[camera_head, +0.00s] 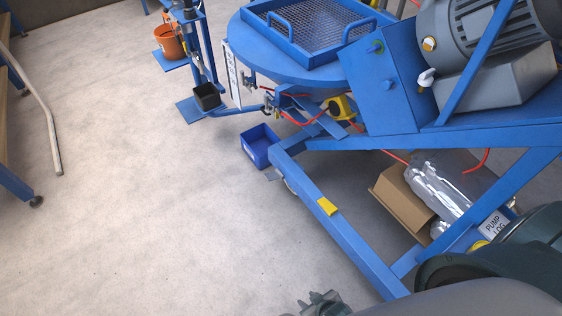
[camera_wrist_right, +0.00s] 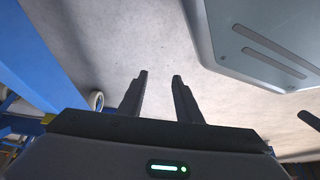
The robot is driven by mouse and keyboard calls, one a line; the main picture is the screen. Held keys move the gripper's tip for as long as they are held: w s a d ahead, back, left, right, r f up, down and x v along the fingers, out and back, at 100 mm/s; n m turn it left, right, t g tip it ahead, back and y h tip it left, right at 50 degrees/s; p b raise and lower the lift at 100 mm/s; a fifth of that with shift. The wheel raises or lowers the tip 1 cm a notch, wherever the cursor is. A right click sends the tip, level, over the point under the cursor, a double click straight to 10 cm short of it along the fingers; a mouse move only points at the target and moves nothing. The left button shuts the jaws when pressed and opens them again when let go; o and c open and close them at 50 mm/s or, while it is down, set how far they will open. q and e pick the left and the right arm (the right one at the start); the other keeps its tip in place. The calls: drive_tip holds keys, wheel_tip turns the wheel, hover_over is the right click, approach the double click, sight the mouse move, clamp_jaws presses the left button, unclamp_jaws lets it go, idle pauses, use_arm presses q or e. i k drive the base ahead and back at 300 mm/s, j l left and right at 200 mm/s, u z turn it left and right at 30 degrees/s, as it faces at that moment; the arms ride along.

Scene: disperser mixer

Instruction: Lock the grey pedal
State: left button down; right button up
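A small grey piece that looks like the pedal (camera_head: 272,174) shows low at the left corner of the blue machine frame (camera_head: 335,222), beside a caster wheel; it is too small to tell if it is up or down. My right gripper (camera_head: 325,298) is at the bottom edge of the head view, well apart from that corner. In the right wrist view its two fingers (camera_wrist_right: 160,82) are apart, with only bare floor between them. The caster wheel (camera_wrist_right: 97,100) shows left of the fingers there; I cannot make out the pedal in that view. My left gripper is not in view.
A blue bin (camera_head: 259,146) stands on the floor just behind the corner. A yellow block (camera_head: 327,206) sits on the frame's rail. A cardboard box (camera_head: 402,199) lies under the machine.

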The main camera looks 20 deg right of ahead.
sight(272, 177)
drive_tip(key=i+z, duration=0.45)
drive_tip(key=i+j+z, duration=0.1)
drive_tip(key=i+z, duration=0.15)
drive_tip(key=z, duration=0.2)
drive_tip(key=i+j+z, duration=0.25)
drive_tip(key=z, duration=0.15)
drive_tip(key=i, duration=0.05)
